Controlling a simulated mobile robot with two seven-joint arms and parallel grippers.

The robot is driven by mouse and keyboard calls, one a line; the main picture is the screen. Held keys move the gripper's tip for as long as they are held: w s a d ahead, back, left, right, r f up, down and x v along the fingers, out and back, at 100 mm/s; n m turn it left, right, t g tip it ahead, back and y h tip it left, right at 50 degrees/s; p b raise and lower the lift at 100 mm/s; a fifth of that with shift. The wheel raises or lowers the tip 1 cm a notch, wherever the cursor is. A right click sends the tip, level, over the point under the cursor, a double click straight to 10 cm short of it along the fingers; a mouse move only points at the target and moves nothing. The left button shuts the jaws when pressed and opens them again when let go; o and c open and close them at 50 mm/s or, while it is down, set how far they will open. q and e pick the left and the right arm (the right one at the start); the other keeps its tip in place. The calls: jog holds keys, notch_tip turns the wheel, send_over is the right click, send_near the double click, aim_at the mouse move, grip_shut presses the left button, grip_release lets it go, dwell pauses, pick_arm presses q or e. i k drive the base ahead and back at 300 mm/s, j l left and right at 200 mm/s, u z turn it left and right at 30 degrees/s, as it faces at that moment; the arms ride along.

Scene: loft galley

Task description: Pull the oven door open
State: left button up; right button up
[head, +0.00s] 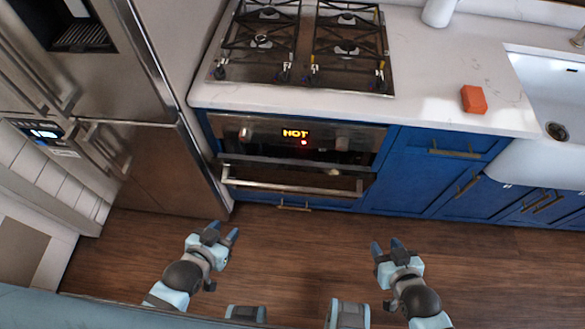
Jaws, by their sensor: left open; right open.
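The oven (300,140) is set in the blue cabinets under the counter, with a lit display reading "HOT". Its door is shut, as far as I can see from above. The metal door handle (290,187) runs across the front as a horizontal bar. My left gripper (222,234) is open and empty, in front of and below the handle's left end. My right gripper (386,248) is open and empty, in front of and below the handle's right end. Both are apart from the handle.
A gas cooktop (300,45) sits on the white counter (430,85) above the oven. A steel fridge (155,165) stands close on the left. An orange block (473,99) lies near the sink (550,85). The wooden floor (300,235) before the oven is clear.

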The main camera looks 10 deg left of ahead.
aim_at(236, 170)
jog(key=i+l+u, duration=0.25)
jog(key=l, duration=0.5)
jog(key=i+l+u, duration=0.1)
jog(key=l+u, duration=0.15)
jog(key=l, duration=0.5)
jog(key=l+u, duration=0.25)
jog(key=l, duration=0.5)
jog(key=i+l, duration=0.05)
